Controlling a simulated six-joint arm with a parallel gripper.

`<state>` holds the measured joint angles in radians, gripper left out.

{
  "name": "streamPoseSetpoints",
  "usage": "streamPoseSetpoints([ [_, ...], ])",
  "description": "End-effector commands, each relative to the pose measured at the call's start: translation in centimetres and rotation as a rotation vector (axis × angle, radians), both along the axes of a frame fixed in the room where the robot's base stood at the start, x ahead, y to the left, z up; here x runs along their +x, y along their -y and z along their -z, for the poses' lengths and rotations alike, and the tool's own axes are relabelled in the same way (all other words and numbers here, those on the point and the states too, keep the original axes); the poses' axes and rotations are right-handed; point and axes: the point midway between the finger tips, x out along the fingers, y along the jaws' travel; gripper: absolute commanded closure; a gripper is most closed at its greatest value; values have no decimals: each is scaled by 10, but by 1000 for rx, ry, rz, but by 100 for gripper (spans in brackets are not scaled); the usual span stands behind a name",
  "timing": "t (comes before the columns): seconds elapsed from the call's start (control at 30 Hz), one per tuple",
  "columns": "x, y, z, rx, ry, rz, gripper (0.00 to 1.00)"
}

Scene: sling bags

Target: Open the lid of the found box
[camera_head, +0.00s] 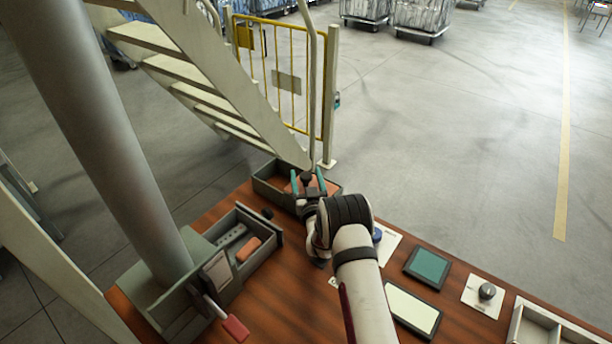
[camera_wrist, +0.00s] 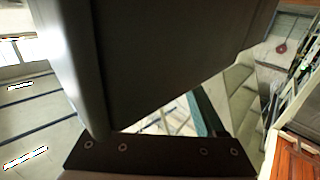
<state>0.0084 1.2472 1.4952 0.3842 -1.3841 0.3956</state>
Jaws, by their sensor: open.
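A dark grey-green box (camera_head: 268,196) stands at the far edge of the wooden table, with orange-brown showing inside its rim. I cannot make out a separate lid. My gripper (camera_head: 307,178) is at the right part of this box, its two teal fingers apart. The arm and gripper hide the box's right front, and I cannot tell whether the fingers touch it. In the wrist view a large dark panel (camera_wrist: 160,50) fills the upper middle, very close to the camera. One teal finger (camera_wrist: 208,112) shows below it; the other is hidden.
A grey open drawer unit (camera_head: 262,230) with an orange item stands at left, beside a red-handled lever (camera_head: 235,328). Stairs rise behind the box.

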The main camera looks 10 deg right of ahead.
Motion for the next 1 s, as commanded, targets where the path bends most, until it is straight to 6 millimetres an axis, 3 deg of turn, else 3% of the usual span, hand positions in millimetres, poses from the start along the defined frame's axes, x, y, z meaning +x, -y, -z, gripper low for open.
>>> streamPoseSetpoints([
  [0.33,6,0,0,0,-1,0,29],
  [0.73,6,0,0,1,-1,0,100],
  [1.0,6,0,0,1,-1,0,100],
])
